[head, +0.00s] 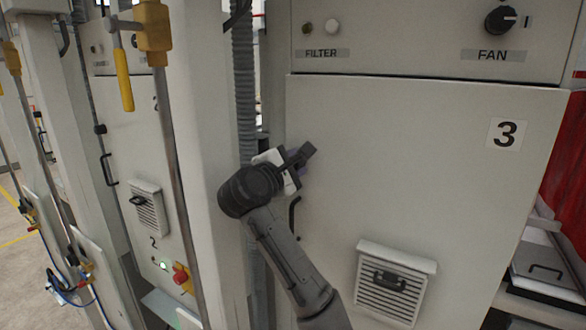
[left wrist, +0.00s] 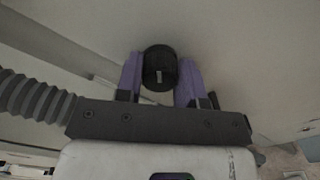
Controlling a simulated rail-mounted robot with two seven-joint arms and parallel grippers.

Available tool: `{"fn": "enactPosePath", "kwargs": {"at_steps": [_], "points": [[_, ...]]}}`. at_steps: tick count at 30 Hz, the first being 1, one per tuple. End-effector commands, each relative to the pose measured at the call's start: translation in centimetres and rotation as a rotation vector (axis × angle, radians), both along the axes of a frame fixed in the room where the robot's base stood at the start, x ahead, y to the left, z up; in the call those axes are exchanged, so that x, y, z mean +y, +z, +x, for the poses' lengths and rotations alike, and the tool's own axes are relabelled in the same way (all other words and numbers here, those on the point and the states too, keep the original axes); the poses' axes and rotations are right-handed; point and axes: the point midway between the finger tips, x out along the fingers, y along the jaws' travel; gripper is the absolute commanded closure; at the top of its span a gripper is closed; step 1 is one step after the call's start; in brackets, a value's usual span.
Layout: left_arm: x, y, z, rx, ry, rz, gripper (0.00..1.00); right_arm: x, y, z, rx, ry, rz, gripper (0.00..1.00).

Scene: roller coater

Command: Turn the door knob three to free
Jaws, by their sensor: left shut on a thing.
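The door marked 3 (head: 430,170) is a pale grey panel, upright and seemingly flush with its frame. Its round black knob (left wrist: 159,68) shows in the left wrist view, with a short pale mark on its face. My left gripper (head: 301,167) is at the door's left edge, above a black handle (head: 294,216). In the left wrist view its two purple fingers are shut on the knob, one on each side. In the head view the gripper hides the knob. My right gripper is in neither view.
Above the door are a FAN dial (head: 500,19) and a FILTER button (head: 332,26). A louvred vent (head: 392,283) sits low on the door. A ribbed hose (head: 244,80) runs down beside a grey post left of the door. Door 2 (head: 130,130) is further left.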

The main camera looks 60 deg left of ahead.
Motion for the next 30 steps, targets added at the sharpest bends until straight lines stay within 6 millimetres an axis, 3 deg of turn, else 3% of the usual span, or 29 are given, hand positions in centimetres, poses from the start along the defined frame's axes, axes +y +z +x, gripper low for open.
{"fn": "enactPosePath", "kwargs": {"at_steps": [18, 30], "points": [[0.0, -0.2, 0.0, 0.268, 0.001, 0.472, 0.88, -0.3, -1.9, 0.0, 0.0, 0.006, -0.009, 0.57], [0.0, -0.2, 0.0, 0.358, -0.002, 0.631, 0.88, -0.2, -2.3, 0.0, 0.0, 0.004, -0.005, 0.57]]}}
